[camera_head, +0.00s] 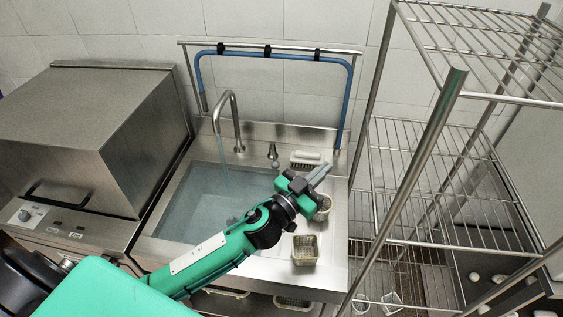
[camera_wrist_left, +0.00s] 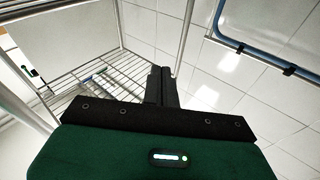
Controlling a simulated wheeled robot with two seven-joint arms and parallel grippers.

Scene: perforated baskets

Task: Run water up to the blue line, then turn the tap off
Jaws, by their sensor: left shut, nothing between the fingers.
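The curved steel tap (camera_head: 236,118) stands behind the sink (camera_head: 165,228), and a thin stream of water (camera_head: 222,160) runs from its spout. Bluish water (camera_head: 195,200) stands in the basin. A small upright fitting (camera_head: 272,151), perhaps the tap's lever, is on the deck right of the spout. I cannot make out a blue line on the basin wall. My left gripper (camera_head: 321,173) is shut and empty, above the right side of the sink and right of the fitting, not touching it. Its closed fingers (camera_wrist_left: 162,85) also show in the wrist view. My right gripper is out of view.
A white brush (camera_head: 306,158) lies on the back deck. A small perforated basket (camera_head: 306,250) is on the right drainer; another (camera_head: 322,208) is partly hidden by my left gripper. A wire rack (camera_head: 440,185) stands close on the right, a steel box (camera_head: 95,135) on the left.

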